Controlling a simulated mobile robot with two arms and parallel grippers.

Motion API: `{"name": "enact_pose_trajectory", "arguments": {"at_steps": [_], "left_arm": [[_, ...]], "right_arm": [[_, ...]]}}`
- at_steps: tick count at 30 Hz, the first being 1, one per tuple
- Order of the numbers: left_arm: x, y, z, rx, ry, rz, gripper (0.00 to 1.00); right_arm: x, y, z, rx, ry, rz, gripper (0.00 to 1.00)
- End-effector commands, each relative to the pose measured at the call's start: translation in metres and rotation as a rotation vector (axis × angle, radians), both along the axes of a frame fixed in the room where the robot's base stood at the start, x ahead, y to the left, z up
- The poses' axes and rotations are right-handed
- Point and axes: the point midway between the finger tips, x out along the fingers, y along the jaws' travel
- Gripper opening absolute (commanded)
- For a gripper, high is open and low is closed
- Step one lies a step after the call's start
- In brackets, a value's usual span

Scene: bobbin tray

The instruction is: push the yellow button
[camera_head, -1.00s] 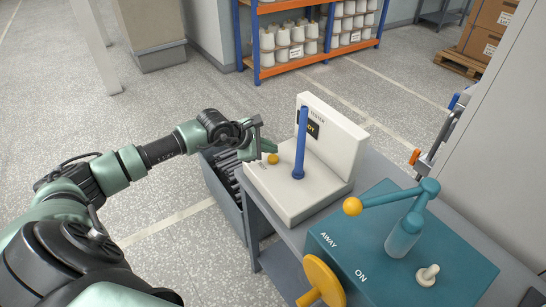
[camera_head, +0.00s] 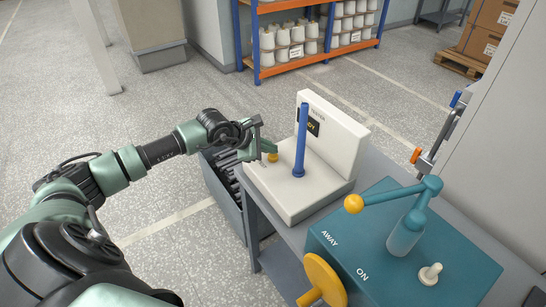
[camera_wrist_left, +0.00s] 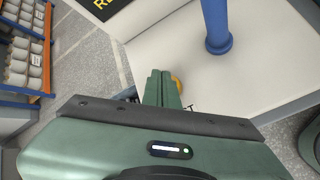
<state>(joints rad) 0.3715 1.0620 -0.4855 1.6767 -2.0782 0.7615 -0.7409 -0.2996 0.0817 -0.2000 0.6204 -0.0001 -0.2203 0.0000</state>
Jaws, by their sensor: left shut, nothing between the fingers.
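The yellow button (camera_head: 273,156) sits on the left part of the cream machine's base (camera_head: 300,205). My left gripper (camera_head: 266,152) is shut and empty, its fingertips right at the button in the head view and partly over it. In the left wrist view the closed green fingers (camera_wrist_left: 162,88) hide most of the button, and only a yellow edge (camera_wrist_left: 177,84) shows beside the tips. I cannot tell whether the fingers touch or press it. My right gripper is not in view.
A blue upright post (camera_head: 300,140) stands on the base just right of the button, before an upright panel with a dark display (camera_head: 313,127). A teal box (camera_head: 400,250) with a yellow-knobbed lever (camera_head: 354,203) is at the right. A grey bin (camera_head: 223,190) stands left of the bench.

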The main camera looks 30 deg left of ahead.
Motion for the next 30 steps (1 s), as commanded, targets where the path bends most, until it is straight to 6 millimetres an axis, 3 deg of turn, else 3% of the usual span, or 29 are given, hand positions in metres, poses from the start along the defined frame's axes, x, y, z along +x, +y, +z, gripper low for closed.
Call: {"name": "enact_pose_trajectory", "arguments": {"at_steps": [30], "left_arm": [[0.0000, 0.0000, -0.0071, 0.000, 0.000, 0.000, 0.00]], "right_arm": [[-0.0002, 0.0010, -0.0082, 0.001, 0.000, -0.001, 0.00]]}}
